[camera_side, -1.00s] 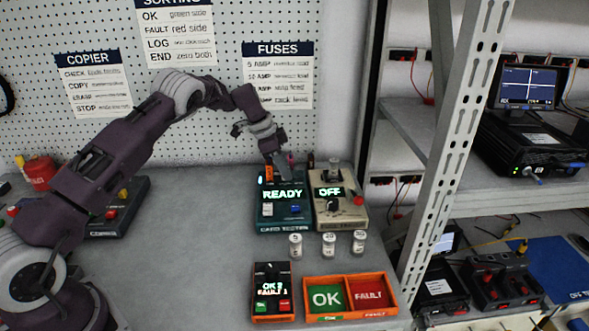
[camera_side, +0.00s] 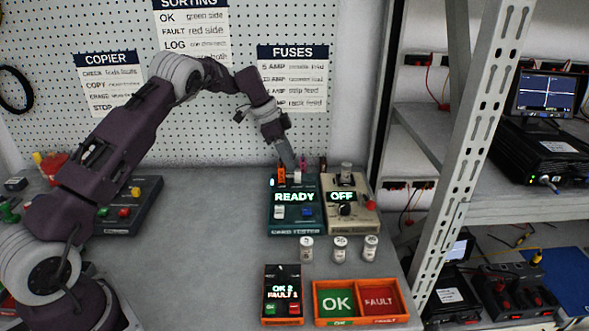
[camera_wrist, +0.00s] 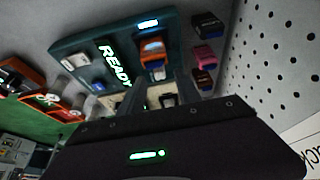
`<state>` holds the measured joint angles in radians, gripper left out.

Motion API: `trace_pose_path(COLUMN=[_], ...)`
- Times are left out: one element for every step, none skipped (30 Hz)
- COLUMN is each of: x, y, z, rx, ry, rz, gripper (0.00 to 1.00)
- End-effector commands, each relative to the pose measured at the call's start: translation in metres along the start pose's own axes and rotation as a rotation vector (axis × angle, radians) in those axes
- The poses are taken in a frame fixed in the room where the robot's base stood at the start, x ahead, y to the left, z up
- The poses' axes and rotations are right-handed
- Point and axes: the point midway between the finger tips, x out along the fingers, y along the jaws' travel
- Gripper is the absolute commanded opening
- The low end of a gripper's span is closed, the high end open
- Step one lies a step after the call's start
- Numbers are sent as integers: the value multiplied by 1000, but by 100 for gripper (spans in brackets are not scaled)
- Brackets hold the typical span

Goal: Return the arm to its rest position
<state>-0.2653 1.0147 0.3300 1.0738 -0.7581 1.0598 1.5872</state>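My gripper (camera_side: 292,166) hangs tilted over the back of the teal card tester (camera_side: 292,228), whose screen reads READY. In the wrist view its fingers (camera_wrist: 163,92) look apart, with no held thing visible between them. Below the fingertips, a small pale piece (camera_side: 297,177) stands at the tester's top edge. An orange card (camera_side: 282,173) stands beside it, and it also shows in the wrist view (camera_wrist: 152,50).
A beige fuse tester (camera_side: 350,226) reading OFF stands right of the card tester. Several small jars (camera_side: 339,250) stand in front. An orange sorting tray (camera_side: 357,320) and a counter box (camera_side: 283,313) reading OK 2, FAULT 1 sit nearer. A metal rack post (camera_side: 460,150) rises at right.

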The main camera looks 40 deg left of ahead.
Motion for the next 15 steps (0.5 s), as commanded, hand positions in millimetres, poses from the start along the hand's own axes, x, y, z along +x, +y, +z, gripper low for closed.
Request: trace_pose_path(x=[-8,-11,-15,-16,-18,-18,-18,-18,-18,-18,-18,-18,-20,-24,-33], y=[0,0,0,0,0,0,0,0,0,0,0,0,1,3,8], z=[0,0,0,0,0,0,0,0,0,0,0,0,-1,-3,-7], rx=[0,1,1,1,1,0,0,0,0,0,0,0,-3,-9,-25], ry=[2,1,1,0,0,0,0,0,0,0,0,0,0,1,2], rz=[-2,-1,0,0,0,0,0,0,0,0,0,0,-1,-2,-7], gripper=[40,40,40,40,40,40,40,40,40,40,40,40,40,40,40])
